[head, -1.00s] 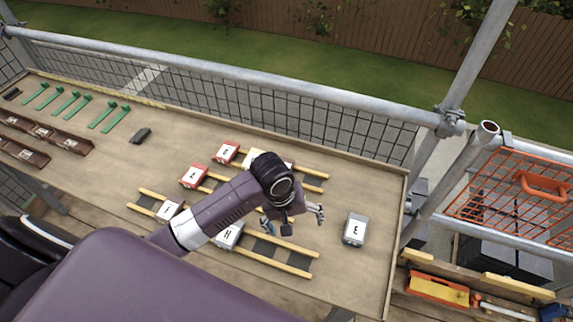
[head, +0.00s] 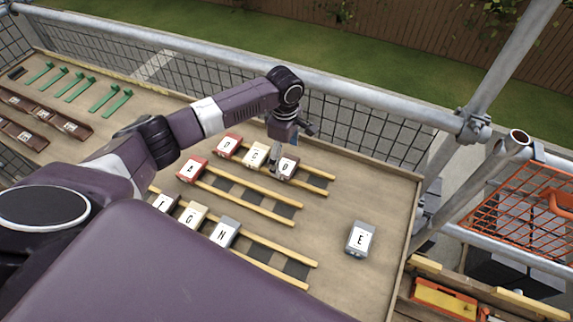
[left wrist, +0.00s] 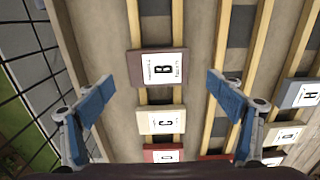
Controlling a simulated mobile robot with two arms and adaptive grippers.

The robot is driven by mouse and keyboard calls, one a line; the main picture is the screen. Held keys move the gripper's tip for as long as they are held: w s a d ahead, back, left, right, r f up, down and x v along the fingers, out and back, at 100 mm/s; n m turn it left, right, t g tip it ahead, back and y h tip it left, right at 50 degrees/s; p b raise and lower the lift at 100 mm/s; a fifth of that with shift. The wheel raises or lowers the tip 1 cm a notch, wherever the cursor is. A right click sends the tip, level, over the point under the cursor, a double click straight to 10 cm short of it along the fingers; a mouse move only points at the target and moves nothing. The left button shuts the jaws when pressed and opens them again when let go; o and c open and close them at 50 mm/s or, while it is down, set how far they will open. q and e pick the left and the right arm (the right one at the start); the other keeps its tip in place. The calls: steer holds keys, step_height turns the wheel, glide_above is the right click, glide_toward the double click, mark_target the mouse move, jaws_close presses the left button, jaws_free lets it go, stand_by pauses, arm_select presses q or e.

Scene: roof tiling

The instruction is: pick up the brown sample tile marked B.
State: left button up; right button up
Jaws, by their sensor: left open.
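The brown tile marked B (head: 287,167) lies on the far pair of wooden battens, at the right end of a row beside a cream tile marked C (head: 254,156). In the left wrist view tile B (left wrist: 157,68) lies flat on its battens, its letter turned sideways, with tile C (left wrist: 160,120) just below it. My left gripper (head: 290,143) is over the far battens, close to tile B. In the left wrist view its open, empty fingers (left wrist: 159,84) stand wide, one to each side of the B and C column. Contact with B does not show. My right gripper is not in view.
A red tile (head: 228,145) follows C in the row, and a red tile marked A (head: 192,169) lies nearer. A grey tile marked H (head: 224,232) is on the near battens. A grey tile marked E (head: 360,238) lies alone at right. A mesh guardrail (head: 350,125) runs behind the bench.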

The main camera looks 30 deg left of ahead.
mark_target(286, 165)
arm_select(q)
steer(key=shift+w+d+f, duration=0.1)
steer(key=shift+w+f, duration=0.05)
steer(key=shift+f, duration=1.55)
steer(key=c, duration=1.3)
steer(key=shift+c, duration=0.4)
steer(key=shift+r, duration=0.15)
